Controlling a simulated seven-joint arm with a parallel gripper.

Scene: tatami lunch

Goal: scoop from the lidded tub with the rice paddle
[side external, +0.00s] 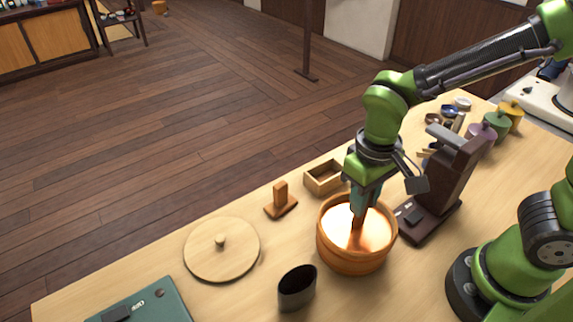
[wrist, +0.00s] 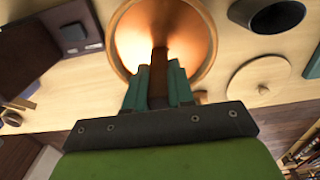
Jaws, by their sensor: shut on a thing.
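The wooden tub (side external: 350,262) stands uncovered on the table, and its pale, brightly lit inside shows. Its rim and inside also show in the wrist view (wrist: 201,22). The round wooden lid (side external: 222,250) with a small knob lies flat on the table to the left of the tub; it also shows in the wrist view (wrist: 258,82). My gripper (side external: 362,200) is above the tub's opening, shut on the brown handle of the rice paddle (side external: 357,236). The paddle points down into the tub; its lower end is hard to make out. The handle shows between the teal fingers in the wrist view (wrist: 158,75).
A dark oval cup (side external: 297,288) stands in front left of the tub. A small wooden box (side external: 324,178) and a wooden stand (side external: 281,202) are behind it. A dark brown machine (side external: 440,190) stands close on the right. Several small pots line the far right.

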